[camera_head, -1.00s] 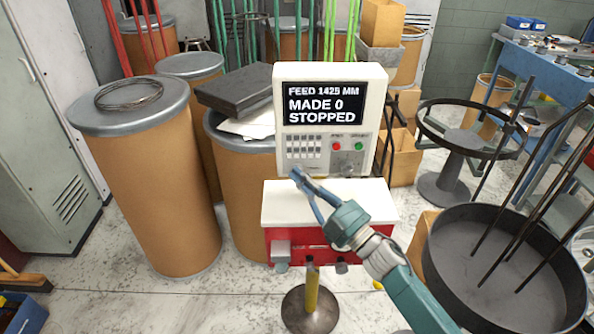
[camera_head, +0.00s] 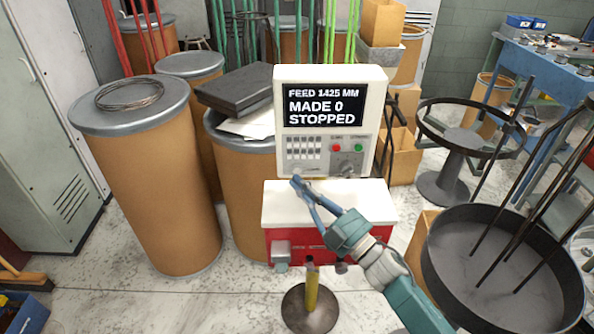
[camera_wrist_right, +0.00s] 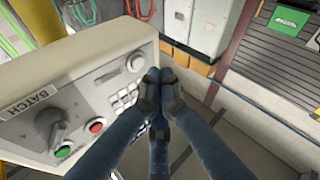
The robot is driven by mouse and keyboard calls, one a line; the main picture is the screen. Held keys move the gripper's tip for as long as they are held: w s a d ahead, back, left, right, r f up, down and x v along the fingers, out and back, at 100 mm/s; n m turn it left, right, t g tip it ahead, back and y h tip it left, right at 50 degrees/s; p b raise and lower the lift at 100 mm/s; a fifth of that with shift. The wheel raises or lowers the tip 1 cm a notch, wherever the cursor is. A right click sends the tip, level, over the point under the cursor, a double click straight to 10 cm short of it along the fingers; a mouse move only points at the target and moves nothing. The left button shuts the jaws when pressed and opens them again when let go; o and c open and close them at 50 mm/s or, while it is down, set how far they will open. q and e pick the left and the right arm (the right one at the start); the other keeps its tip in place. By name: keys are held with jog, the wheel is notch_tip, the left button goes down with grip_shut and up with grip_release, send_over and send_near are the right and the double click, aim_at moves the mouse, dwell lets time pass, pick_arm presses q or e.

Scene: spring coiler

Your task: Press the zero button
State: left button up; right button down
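The coiler's control box (camera_head: 377,92) stands upright; its screen (camera_head: 320,105) reads FEED 1425 MM, MADE 0, STOPPED. Below the screen are a small keypad (camera_head: 303,147), a red button (camera_head: 336,148), a green button (camera_head: 358,147) and a dark knob (camera_head: 347,170). I cannot read which button is zero. My right gripper (camera_head: 297,181) is in front of the panel, just below the keypad. In the right wrist view my right gripper (camera_wrist_right: 160,88) has its fingertips together, empty, beside the keypad (camera_wrist_right: 124,100), which they partly hide. Contact is not clear. My left gripper is not in view.
A white-topped red machine body (camera_head: 328,203) sits under the panel. Fibre drums (camera_head: 150,180) stand at left. A round dark tray (camera_head: 480,290) with upright rods is at right. A yellow post (camera_head: 312,290) stands in front.

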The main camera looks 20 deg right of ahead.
jog(key=s, duration=0.2)
jog(key=s+a+p, duration=0.1)
jog(key=s, duration=0.1)
jog(key=shift+s+a+r, duration=0.1)
jog(key=shift+s, duration=0.05)
dwell(0.8)
